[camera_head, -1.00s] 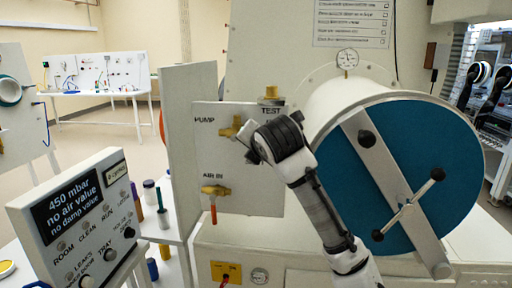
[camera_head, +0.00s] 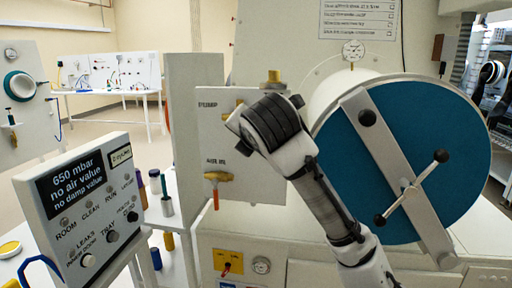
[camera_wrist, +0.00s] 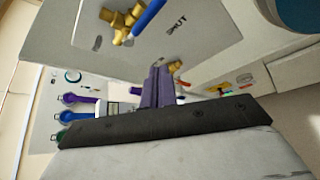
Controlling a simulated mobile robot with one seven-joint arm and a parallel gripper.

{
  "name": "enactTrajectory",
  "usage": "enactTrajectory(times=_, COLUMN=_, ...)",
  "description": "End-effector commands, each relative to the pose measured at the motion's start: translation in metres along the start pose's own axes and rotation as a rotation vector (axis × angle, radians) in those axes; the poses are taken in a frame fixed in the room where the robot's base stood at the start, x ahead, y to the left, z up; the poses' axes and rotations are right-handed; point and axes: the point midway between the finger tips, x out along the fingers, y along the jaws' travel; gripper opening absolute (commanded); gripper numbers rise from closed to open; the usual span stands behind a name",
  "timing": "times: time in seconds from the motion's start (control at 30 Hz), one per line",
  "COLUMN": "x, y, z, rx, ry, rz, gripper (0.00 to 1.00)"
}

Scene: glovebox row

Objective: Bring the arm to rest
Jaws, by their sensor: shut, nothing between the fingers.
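My gripper (camera_head: 236,122) is in front of the white valve panel (camera_head: 212,128), at the end of my raised arm. In the wrist view its purple fingers (camera_wrist: 157,88) are together with nothing between them. My wrist hides much of the brass PUMP valve and the TEST label in the head view. The AIR IN valve (camera_head: 216,177) below has an orange handle hanging down. A brass valve with a blue handle (camera_wrist: 128,22) shows in the wrist view beside the word SHUT, apart from the fingers. Another brass fitting (camera_wrist: 175,66) appears close to the fingertips; I cannot tell whether they touch.
The round blue chamber door (camera_head: 420,130) with a crossbar is close right of my arm. A control box (camera_head: 85,205) at the left reads 650 mbar, no air value, no damp value. Bottles stand behind it. A gauge (camera_head: 353,50) tops the chamber. Open floor (camera_head: 110,128) lies further back.

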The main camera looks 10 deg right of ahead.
Motion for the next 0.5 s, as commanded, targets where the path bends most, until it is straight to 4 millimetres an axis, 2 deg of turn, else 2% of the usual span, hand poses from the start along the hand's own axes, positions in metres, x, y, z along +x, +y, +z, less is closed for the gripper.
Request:
enactTrajectory(times=0.2, x=-0.014, y=0.005, z=-0.002, rx=-0.001, ry=0.001, rz=0.0, gripper=0.0)
enactTrajectory(times=0.4, x=-0.014, y=0.005, z=-0.002, rx=0.0, ry=0.001, rz=0.0, gripper=0.0)
enactTrajectory(times=0.5, x=-0.011, y=0.015, z=-0.009, rx=0.021, ry=0.006, rz=0.038, gripper=0.0)
